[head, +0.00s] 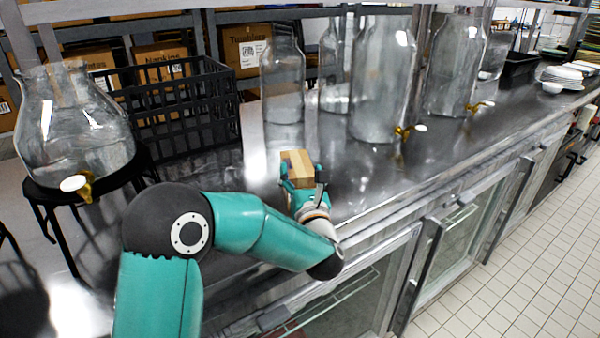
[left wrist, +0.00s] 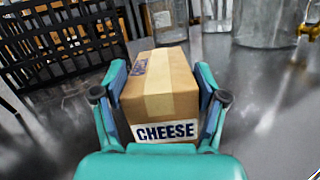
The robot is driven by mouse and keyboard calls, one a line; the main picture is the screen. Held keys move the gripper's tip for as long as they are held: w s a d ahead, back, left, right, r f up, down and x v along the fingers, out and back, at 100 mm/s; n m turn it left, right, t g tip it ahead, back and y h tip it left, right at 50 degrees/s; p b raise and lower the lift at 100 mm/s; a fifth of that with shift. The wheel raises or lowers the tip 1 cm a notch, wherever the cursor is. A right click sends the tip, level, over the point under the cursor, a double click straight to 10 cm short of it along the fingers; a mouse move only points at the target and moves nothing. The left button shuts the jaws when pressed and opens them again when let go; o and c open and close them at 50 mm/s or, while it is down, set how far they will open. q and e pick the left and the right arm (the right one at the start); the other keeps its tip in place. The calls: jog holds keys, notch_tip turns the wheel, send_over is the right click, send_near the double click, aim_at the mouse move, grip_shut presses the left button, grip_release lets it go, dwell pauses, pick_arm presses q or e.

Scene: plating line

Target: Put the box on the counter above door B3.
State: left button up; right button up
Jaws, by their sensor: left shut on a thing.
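The box (head: 298,162) is a small brown carton with a paler tape strip. In the left wrist view the box (left wrist: 160,92) shows a CHEESE label on its near face. My left gripper (head: 302,172) is shut on it, with a finger against each side; the fingers also show in the left wrist view (left wrist: 160,100). The box is over the steel counter (head: 350,185); I cannot tell whether it touches the top. Glass-fronted doors (head: 465,225) are below the counter's front edge. No door letters are readable. My right gripper is not in view.
A black wire crate (head: 185,115) stands left of the box, and a glass dispenser (head: 70,125) on a black stand is further left. Clear glass jars (head: 380,85) with brass taps stand behind and right. The counter's front strip to the right is clear. Stacked plates (head: 562,76) are far right.

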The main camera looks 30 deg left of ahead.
pick_arm(q)
jog(key=o, duration=1.8)
jog(key=shift+c, duration=0.2)
jog(key=b+v, duration=0.3)
jog(key=v, duration=0.8)
jog(key=shift+s+d+f, duration=0.1)
jog(key=shift+d, duration=0.05)
jog(key=shift+s+d, duration=0.25)
jog(key=shift+s, duration=0.05)
